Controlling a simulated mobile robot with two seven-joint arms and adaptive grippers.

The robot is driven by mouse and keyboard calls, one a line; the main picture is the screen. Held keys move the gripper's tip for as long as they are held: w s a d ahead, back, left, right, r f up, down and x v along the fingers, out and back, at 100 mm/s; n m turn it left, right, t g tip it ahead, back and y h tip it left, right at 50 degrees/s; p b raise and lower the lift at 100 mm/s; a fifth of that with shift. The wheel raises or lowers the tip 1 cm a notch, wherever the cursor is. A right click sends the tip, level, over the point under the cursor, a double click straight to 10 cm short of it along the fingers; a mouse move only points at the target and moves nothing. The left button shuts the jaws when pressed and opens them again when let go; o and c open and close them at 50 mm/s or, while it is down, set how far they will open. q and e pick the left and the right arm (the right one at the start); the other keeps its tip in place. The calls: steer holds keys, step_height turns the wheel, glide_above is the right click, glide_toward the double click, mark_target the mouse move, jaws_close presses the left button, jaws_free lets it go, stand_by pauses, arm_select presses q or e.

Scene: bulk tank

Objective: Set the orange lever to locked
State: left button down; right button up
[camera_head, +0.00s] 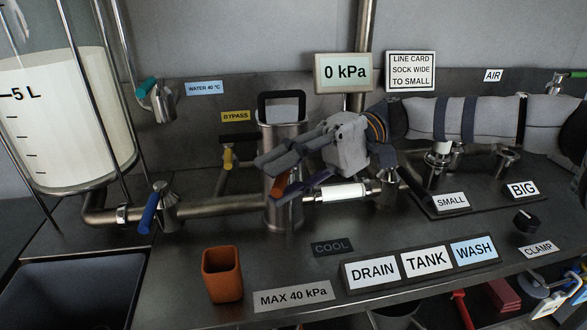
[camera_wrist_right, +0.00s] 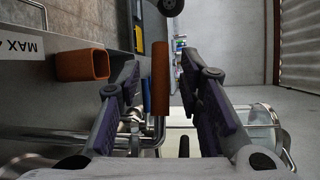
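The orange lever (camera_head: 279,186) shows in the head view in front of the steel filter cylinder, partly covered by my fingers. In the wrist view the orange lever (camera_wrist_right: 160,78) is an upright bar between my two fingers, with a gap on each side. My right gripper (camera_head: 270,178) reaches in from the right and is open around the lever, without visible contact. Its fingers also show spread in the wrist view (camera_wrist_right: 161,68). The lever's pivot and any lock marking are hidden. My left gripper is not in view.
The filter cylinder (camera_head: 283,140) with a black handle stands right behind my fingers. An orange cup (camera_head: 222,275) stands at the front. A gauge (camera_head: 343,73) reads 0 kPa.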

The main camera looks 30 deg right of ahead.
steer(key=w+d+r, duration=0.1)
steer(key=d, duration=1)
steer(key=shift+d+r, duration=0.25)
steer(key=shift+r, duration=0.05)
